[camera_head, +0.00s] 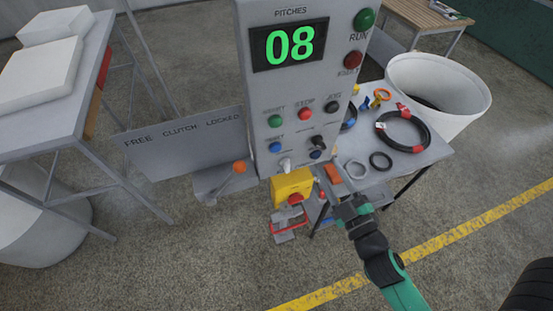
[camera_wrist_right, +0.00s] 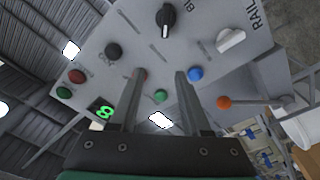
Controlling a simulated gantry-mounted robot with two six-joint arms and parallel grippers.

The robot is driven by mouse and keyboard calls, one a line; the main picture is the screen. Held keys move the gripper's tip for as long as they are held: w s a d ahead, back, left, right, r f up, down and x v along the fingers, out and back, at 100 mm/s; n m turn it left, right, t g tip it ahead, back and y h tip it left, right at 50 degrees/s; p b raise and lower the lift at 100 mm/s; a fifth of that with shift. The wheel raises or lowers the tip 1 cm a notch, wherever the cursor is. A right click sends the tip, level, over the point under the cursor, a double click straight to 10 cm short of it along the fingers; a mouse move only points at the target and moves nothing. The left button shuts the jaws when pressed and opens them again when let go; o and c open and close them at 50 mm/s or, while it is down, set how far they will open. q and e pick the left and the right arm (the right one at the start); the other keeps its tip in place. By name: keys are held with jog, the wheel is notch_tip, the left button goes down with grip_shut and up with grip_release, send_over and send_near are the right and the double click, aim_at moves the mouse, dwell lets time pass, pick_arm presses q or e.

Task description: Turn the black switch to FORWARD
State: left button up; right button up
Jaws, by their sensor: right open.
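The black switch (camera_head: 318,143) is a knob low on the grey control panel (camera_head: 262,95) in the head view. In the right wrist view the black switch (camera_wrist_right: 166,20) shows larger near the top, with a pale line on its handle. The lettering around it is partly cut off, and I cannot read FORWARD. My right gripper (camera_head: 328,178) is below the switch in the head view. In the right wrist view its two fingers (camera_wrist_right: 160,75) are apart with nothing held between them, and the switch lies beyond their tips. My left gripper is not in view.
A white switch (camera_wrist_right: 230,38) and several coloured buttons sit near the black switch. An orange-knobbed lever (camera_head: 240,167) sticks out at the panel's lower left. A yellow box (camera_head: 292,186) is below the panel. A table with hose coils (camera_head: 403,130) stands at right.

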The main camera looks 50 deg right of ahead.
aim_at(322, 147)
jog(key=s+d+f+g, duration=0.1)
jog(key=s+f, duration=0.3)
jog(key=shift+m+h, duration=0.3)
jog(key=p+x, duration=0.5)
jog(key=x, duration=0.6)
jog(key=shift+w+d+r, duration=0.2)
jog(key=shift+d, duration=0.05)
jog(key=shift+w+d+f, duration=0.1)
jog(key=shift+w+d, duration=0.1)
jog(key=shift+w, duration=0.15)
grip_shut()
